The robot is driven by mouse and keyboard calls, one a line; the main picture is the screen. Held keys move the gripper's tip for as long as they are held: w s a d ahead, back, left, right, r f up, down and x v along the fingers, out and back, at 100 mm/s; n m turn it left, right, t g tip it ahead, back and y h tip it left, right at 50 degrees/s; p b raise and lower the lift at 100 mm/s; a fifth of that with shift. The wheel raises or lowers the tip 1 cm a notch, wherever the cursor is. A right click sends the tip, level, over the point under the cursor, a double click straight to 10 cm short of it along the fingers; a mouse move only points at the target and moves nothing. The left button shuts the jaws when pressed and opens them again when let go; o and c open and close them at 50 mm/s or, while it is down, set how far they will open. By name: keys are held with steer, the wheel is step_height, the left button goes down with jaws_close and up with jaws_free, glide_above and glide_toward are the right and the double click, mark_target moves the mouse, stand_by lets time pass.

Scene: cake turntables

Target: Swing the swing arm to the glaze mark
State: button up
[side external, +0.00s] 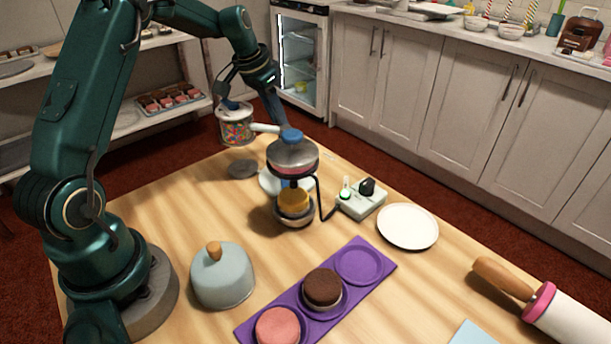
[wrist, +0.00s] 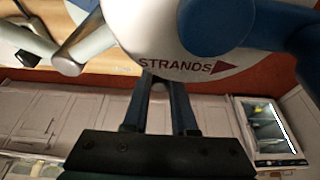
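The decorating fixture has a silver dome (side external: 292,154) with a blue cap on top. A pale swing arm (side external: 265,127) runs left from beside the cap toward a clear jar of colourful sprinkles (side external: 237,131). In the wrist view, a white round part (wrist: 165,30) carries the word "STRANDS" and a red arrow (wrist: 222,68). A large blue part (wrist: 212,22) overlaps it. My gripper (wrist: 160,82) has two dark fingers, slightly apart, meeting the white part's lower edge. Their tips are hidden, so the grip is unclear. I cannot see a legible glaze mark.
A small yellow cake (side external: 293,199) sits under the dome. A control box (side external: 361,203) and white plate (side external: 408,226) stand right. A pale cloche (side external: 222,278), purple tray (side external: 375,288) with two cakes, and rolling pin (side external: 573,322) are nearer.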

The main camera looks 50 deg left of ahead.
steer(key=o, duration=0.3)
steer(key=shift+r, duration=0.1)
step_height(320, 180, up, 7)
steer(key=shift+f, duration=0.1)
stand_by(0.6)
